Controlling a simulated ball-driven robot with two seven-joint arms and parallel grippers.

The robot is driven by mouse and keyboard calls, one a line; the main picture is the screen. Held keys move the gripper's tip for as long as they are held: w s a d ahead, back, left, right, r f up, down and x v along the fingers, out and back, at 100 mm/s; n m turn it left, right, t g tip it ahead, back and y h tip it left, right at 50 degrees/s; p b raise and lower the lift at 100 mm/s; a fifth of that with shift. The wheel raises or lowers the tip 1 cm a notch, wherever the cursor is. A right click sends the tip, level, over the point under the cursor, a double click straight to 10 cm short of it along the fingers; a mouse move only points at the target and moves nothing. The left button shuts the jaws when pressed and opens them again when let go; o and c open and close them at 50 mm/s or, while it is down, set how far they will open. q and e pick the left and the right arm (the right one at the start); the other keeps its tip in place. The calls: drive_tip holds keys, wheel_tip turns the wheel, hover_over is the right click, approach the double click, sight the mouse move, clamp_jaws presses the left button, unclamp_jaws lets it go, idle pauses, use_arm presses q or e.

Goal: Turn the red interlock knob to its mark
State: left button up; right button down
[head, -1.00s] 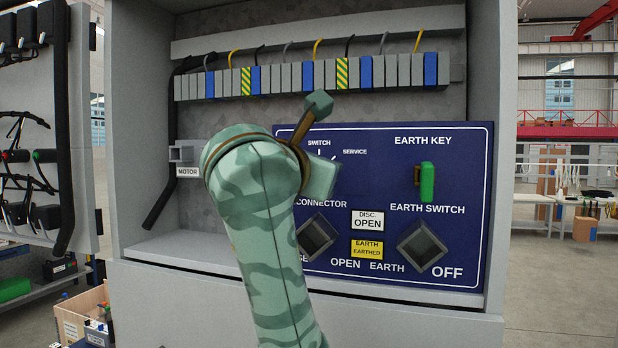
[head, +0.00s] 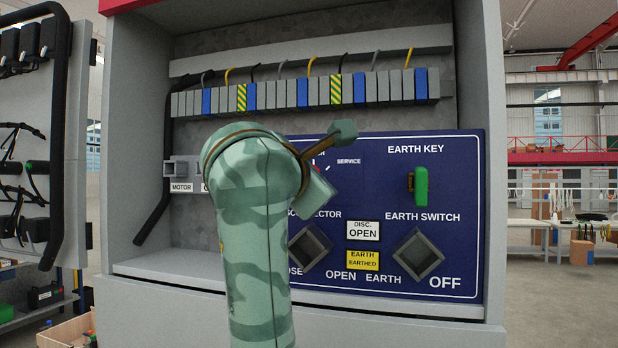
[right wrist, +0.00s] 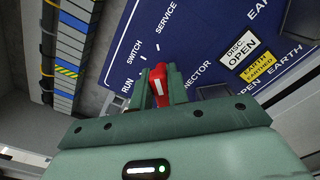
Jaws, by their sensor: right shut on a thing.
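The red interlock knob (right wrist: 158,84) sits on the blue panel between the RUN and SERVICE labels. My right gripper (right wrist: 160,88) is shut on it, one finger on each side. In the right wrist view the white line on the knob points up, roughly toward the tick on the SERVICE side; exact alignment is hard to tell. In the head view my right wrist and gripper hide most of the knob and part of its scale. My left gripper is not in view.
The blue panel (head: 460,180) also holds a green earth key (head: 420,186) and two dark square sockets, at the disconnector (head: 309,249) and earth switch (head: 418,256). A terminal row (head: 275,95) with wires runs above. The cabinet's side walls flank the panel.

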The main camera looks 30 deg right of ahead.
drive_tip(key=shift+w+f, duration=0.1)
drive_tip(key=shift+f, duration=0.05)
drive_tip(key=c, duration=1.4)
unclamp_jaws()
drive_tip(key=shift+o, duration=0.2)
drive_tip(key=shift+a, duration=0.1)
drive_tip(key=shift+s+a, duration=0.3)
drive_tip(key=shift+s, duration=0.05)
drive_tip(key=b+v, duration=0.3)
drive_tip(key=v, duration=1.2)
drive_tip(key=shift+s+a, duration=0.2)
drive_tip(key=shift+s, duration=0.05)
drive_tip(key=shift+d, duration=0.1)
